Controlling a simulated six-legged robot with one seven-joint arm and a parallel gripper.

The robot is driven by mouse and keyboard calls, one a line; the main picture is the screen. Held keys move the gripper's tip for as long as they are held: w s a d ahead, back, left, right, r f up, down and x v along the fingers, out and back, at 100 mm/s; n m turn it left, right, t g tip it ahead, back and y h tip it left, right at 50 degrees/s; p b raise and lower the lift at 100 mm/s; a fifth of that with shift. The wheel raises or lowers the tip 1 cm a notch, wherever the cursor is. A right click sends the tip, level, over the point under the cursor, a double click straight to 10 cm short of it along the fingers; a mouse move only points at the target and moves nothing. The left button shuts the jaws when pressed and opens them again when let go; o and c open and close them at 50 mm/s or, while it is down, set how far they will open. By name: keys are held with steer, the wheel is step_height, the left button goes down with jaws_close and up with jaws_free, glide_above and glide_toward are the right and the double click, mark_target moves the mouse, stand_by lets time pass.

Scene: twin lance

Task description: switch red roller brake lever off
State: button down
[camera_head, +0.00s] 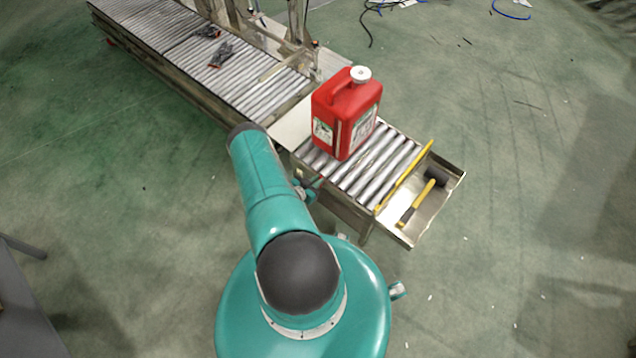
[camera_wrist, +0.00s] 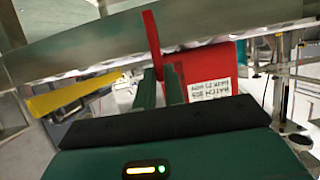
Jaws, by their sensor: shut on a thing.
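The red brake lever (camera_wrist: 152,38) is a thin red bar in the wrist view, rising from between my fingers across the grey metal side rail (camera_wrist: 220,32). My gripper (camera_wrist: 160,84) has its two dark green fingers on either side of the lever's lower end and is shut on it. The lever's pivot is not clear.
A red canister (camera_head: 340,112) with a white cap stands on the rollers; it also shows behind the lever in the wrist view (camera_wrist: 208,68). A yellow bar (camera_head: 405,177) crosses the conveyor end, beside a tray (camera_head: 432,206) holding a yellow-handled hammer (camera_head: 416,203). Open green floor lies right.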

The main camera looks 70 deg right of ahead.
steer(key=shift+d, duration=0.15)
steer(key=c, duration=1.5)
jaws_free()
steer(key=shift+w, duration=0.1)
steer(key=v, duration=1.3)
steer(key=shift+w+a+r, duration=0.1)
steer(key=shift+w+a, duration=0.1)
steer(key=shift+a, duration=0.15)
